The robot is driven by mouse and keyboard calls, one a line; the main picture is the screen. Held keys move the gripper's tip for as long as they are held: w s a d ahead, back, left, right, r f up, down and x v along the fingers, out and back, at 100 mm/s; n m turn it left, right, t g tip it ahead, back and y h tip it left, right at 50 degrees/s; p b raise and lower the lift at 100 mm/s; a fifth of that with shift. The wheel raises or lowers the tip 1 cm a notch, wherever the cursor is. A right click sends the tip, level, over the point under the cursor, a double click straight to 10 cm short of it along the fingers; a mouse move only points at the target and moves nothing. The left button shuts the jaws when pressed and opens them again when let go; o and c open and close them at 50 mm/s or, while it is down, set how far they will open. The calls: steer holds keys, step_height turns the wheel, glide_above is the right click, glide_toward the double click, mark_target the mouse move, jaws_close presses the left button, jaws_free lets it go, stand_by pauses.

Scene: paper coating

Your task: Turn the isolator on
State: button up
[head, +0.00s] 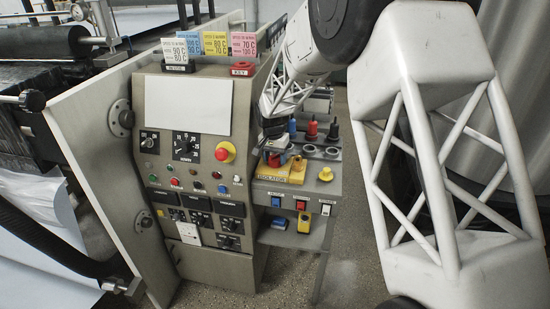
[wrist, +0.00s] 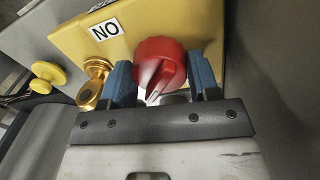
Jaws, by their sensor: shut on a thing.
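The yellow isolator box (head: 296,172) stands on the side shelf of the console in the head view. In the wrist view its yellow face (wrist: 78,42) carries a white label (wrist: 106,31), which reads "NO", or ON upside down. The red rotary knob (wrist: 163,58) sits between the blue fingers of my gripper (wrist: 160,82), which is shut on it. The knob's white pointer (wrist: 152,95) points down in the picture, away from the label. A brass fitting (wrist: 92,84) is beside the left finger. In the head view my gripper (head: 275,142) partly hides the knob.
The main console (head: 190,150) with buttons and dials stands left of the isolator. Bottles with blue, red and black tops (head: 311,131) stand behind it. Several rocker switches (head: 301,205) are below the shelf. A yellow knob (wrist: 48,74) is left in the wrist view.

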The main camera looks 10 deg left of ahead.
mark_target(274, 155)
steer(key=shift+m, duration=1)
steer(key=o, duration=1.3)
steer(key=shift+r, duration=0.1)
steer(key=shift+w+a+r, duration=0.1)
steer(key=shift+r, duration=1.8)
steer(key=shift+a+r, duration=0.1)
steer(key=shift+r, duration=1.8)
